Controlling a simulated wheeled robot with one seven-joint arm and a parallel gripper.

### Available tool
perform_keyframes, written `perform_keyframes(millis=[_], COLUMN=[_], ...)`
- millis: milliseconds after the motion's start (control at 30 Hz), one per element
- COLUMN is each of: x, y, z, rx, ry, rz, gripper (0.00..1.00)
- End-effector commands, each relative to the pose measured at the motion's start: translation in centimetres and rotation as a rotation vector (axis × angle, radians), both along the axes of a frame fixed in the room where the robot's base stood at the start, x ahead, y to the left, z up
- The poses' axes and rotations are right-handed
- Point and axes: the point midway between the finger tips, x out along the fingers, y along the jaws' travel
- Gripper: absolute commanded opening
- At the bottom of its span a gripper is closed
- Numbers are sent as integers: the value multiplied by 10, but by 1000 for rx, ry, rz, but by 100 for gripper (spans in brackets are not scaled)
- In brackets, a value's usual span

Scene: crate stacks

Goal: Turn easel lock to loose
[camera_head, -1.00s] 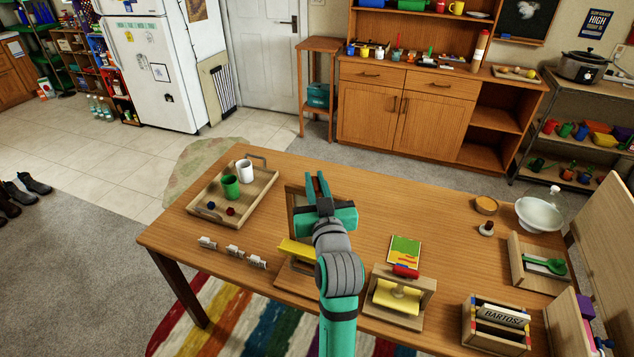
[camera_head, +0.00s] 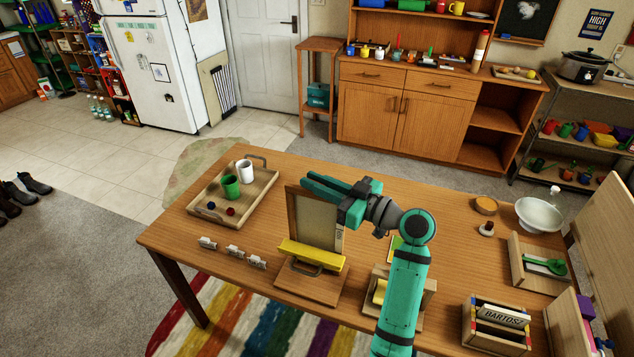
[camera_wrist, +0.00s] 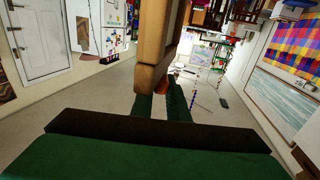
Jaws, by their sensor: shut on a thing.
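The wooden easel (camera_head: 319,213), with a yellow ledge (camera_head: 311,254) and a base with a handle, stands upright at the middle of the table. My gripper (camera_head: 312,184) reaches in from the right at its top edge, with the fingers pointing left behind the board. In the wrist view my gripper (camera_wrist: 162,95) is close against the easel's wooden edge (camera_wrist: 154,50). The fingers are shut on a part of the easel at its top. The easel lock cannot be made out clearly; the fingers and board hide that spot.
A wooden tray (camera_head: 266,190) with a green cup and a white cup is at left. Several small white pieces (camera_head: 233,251) lie left of the easel. A wooden stand (camera_head: 428,300) is under my arm. A box marked BARTOSZ (camera_head: 497,333) and a white bowl (camera_head: 540,214) are at right.

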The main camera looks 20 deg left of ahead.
Motion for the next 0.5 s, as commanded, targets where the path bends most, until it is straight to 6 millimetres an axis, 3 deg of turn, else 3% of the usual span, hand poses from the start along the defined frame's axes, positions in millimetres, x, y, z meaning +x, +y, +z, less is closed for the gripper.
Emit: perform_keyframes(millis=[500], x=[2], y=[2], z=[-1], rx=[-1], ry=[4], rz=[229], gripper=[0])
